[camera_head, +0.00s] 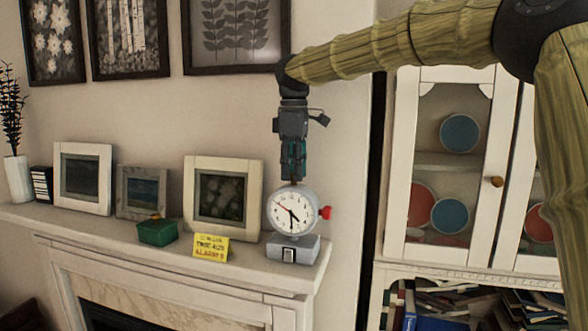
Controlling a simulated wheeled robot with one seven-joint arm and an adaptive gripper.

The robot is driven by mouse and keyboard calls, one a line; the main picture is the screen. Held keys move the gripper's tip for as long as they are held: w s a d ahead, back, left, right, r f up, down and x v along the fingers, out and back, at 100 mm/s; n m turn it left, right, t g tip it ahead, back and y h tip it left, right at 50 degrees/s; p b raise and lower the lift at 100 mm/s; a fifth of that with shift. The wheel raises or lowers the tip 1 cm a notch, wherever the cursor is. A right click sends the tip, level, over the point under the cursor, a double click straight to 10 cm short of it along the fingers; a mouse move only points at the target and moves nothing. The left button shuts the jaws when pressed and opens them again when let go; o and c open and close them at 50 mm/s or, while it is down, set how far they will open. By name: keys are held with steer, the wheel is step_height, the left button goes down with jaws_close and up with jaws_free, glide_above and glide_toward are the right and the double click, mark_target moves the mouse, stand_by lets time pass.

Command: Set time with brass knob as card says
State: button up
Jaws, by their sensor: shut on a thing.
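A round white-faced clock (293,211) with a grey rim stands upright on a grey base at the right end of the mantel. Its dark hands point to the lower right and nearly straight down; a thin hand points to the upper left. A red knob (325,212) sticks out of its right side. My gripper (292,178) points straight down at the clock's top, its fingers shut on a small part there. That part is hidden between the fingertips; I see no brass colour. A yellow card (211,246) left of the clock seems to read "TIME 4:25", with a red alarm line below.
A green box (157,231) with a small orange item on it sits left of the card. Framed pictures (222,197) stand behind along the mantel (120,232). A white cabinet (455,170) with glass doors stands to the right, past a gap. My arm comes from the upper right.

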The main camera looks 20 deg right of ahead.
steer(key=n, duration=0.4)
steer(key=shift+f+n, duration=0.1)
steer(key=shift+n, duration=0.3)
stand_by(0.4)
steer(key=o, duration=1.1)
steer(key=shift+c, duration=0.2)
steer(key=shift+r, duration=0.2)
step_height(320, 180, up, 12)
steer(key=shift+f, duration=0.15)
steer(key=shift+d, duration=0.1)
